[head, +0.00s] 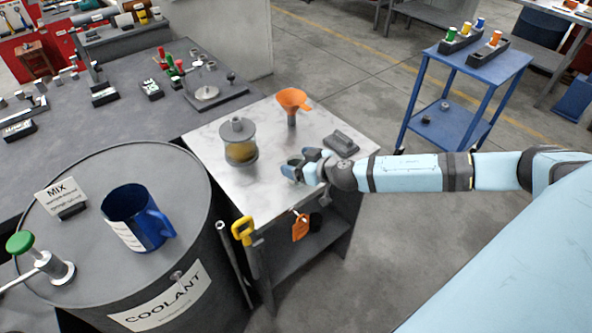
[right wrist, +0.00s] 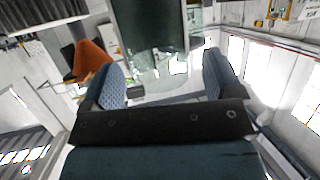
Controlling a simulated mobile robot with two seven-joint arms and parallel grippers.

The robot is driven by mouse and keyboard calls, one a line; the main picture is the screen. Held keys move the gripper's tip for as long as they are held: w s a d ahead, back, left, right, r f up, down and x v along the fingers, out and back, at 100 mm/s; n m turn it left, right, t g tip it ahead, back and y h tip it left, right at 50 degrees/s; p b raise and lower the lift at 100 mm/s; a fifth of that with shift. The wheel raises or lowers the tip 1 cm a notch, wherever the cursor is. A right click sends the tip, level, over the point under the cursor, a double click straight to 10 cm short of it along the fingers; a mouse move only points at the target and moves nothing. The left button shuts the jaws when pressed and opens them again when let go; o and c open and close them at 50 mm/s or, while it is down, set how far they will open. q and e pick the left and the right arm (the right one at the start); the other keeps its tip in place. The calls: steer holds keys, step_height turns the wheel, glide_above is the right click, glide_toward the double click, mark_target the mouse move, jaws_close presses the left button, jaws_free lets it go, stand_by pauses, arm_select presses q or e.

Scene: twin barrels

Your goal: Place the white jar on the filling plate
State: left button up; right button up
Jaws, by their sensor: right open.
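My right gripper (head: 292,168) is open above the pale steel-topped table (head: 265,188); its blue padded fingers show in the right wrist view (right wrist: 165,82). A dark, glassy shape (right wrist: 155,30) stands beyond and between the fingertips there; I cannot tell what it is or whether they touch it. Left of the gripper, apart from it, a clear vessel with a grey lid and amber contents (head: 240,151) stands upright on the table. I cannot pick out a plainly white jar. A pale round plate (head: 207,93) sits on a dark base on the grey bench; I cannot tell if it is the filling plate.
An orange funnel (head: 293,100) stands at the table's back, near a dark block (head: 341,145). A coolant barrel (head: 125,275) with a blue mug (head: 135,218) is at front left. A blue cart (head: 480,62) stands at right. The table's front middle is clear.

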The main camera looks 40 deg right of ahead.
steer(key=c, duration=1.1)
steer(key=shift+r, duration=0.1)
